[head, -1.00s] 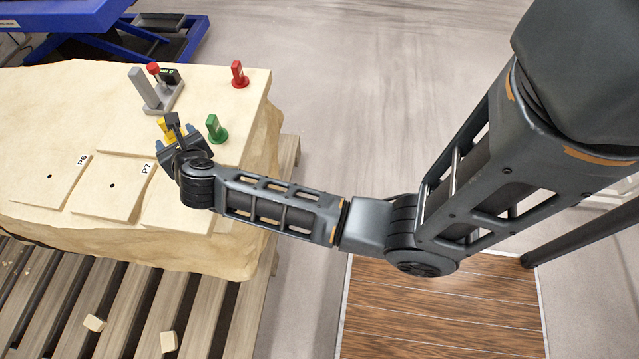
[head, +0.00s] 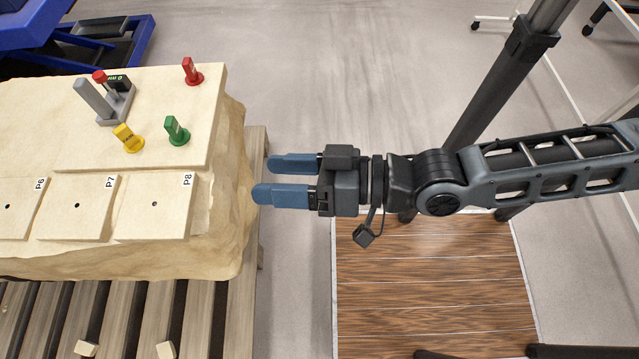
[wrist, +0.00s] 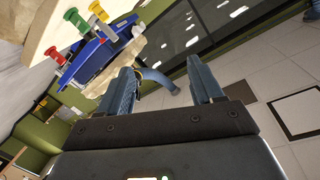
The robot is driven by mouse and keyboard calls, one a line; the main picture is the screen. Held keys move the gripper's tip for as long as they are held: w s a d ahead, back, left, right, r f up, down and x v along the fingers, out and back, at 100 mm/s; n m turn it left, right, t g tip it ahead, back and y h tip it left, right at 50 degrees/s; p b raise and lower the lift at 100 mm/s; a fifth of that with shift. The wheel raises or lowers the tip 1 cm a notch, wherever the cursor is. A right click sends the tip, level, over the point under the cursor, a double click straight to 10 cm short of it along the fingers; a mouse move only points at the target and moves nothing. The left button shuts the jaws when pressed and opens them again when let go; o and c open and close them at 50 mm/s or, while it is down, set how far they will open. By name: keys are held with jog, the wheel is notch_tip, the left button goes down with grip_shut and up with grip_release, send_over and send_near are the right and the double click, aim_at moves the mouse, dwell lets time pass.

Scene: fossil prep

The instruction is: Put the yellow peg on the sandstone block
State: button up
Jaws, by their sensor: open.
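The yellow peg (head: 127,138) stands, leaning a little in the picture, on the pale sandstone block (head: 150,85), left of the green peg (head: 176,131). It also shows in the wrist view (wrist: 96,10). The red peg (head: 192,71) stands near the block's far right corner. My gripper (head: 277,179) is open and empty, right of the block's right edge, with its blue fingers pointing left. In the wrist view both fingers (wrist: 164,90) show apart with nothing between them.
A grey gauge stand (head: 113,104) with a red-topped pin is left of the pegs. Plates P6, P7 (head: 72,218) and P8 (head: 140,222) with small holes lie along the near side. A slatted pallet (head: 230,300) is below. A blue lift (head: 95,40) stands behind.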

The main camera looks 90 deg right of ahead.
jog(key=s+a+r+n+g+y, duration=0.1)
jog(key=s+a+r+n+g, duration=0.1)
jog(key=s+n, duration=0.3)
jog(key=shift+a+r+n, duration=0.35)
jog(key=shift+a+n, duration=0.3)
jog(key=shift+n, duration=0.15)
